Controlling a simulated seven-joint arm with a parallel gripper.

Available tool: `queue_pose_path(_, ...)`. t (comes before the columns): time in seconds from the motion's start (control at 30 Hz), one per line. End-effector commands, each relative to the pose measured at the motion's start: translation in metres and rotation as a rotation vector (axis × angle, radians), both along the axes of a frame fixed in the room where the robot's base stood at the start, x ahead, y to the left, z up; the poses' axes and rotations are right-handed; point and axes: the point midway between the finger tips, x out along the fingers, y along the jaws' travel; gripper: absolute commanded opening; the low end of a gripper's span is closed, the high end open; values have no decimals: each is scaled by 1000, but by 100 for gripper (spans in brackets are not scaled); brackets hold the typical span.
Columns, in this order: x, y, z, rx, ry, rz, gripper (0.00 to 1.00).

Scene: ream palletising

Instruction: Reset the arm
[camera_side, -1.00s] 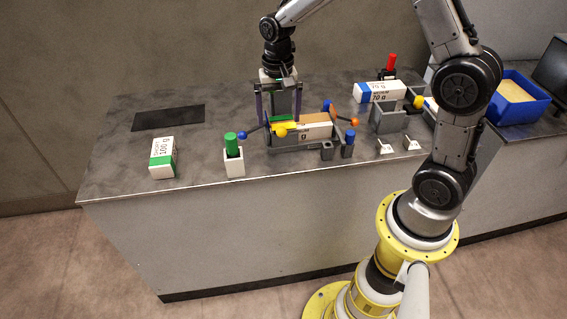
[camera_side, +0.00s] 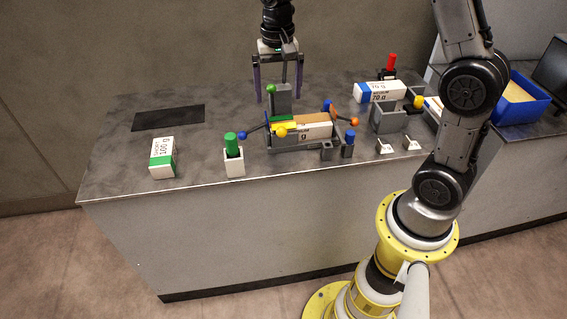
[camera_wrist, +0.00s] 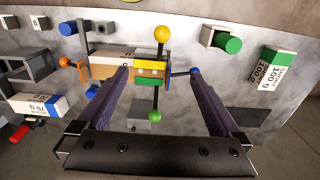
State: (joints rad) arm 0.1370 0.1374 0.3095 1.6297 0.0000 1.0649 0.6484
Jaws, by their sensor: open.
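My gripper (camera_side: 277,97) is open and empty, raised above the fixture in the middle of the counter. Its two purple fingers hang apart, pointing down. In the wrist view the open fingers (camera_wrist: 158,72) frame the fixture from above.
A green-labelled ream (camera_side: 162,157) lies at left, near a black mat (camera_side: 168,118). A green cylinder (camera_side: 231,143) stands in a white holder. A blue-labelled ream (camera_side: 380,92), a grey holder (camera_side: 389,117) and a blue bin (camera_side: 520,105) are at right. The counter's left part is mostly clear.

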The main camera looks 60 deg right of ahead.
Motion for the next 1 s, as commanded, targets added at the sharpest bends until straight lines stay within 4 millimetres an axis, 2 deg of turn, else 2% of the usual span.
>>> queue_pose_path(0.27, 0, 2, 4, -1, -8, 4, 100)
queue_pose_path(0.37, 0, 6, 25, -8, -62, 15, 100)
queue_pose_path(0.47, -16, 15, 58, -16, -134, 33, 100)
queue_pose_path(0.6, -61, 30, 98, -30, -244, 103, 100)
queue_pose_path(0.73, -110, 41, 118, -53, -339, 214, 100)
queue_pose_path(0.87, -160, 49, 121, -87, -424, 352, 100)
queue_pose_path(1.0, -206, 54, 105, -132, -484, 516, 100)
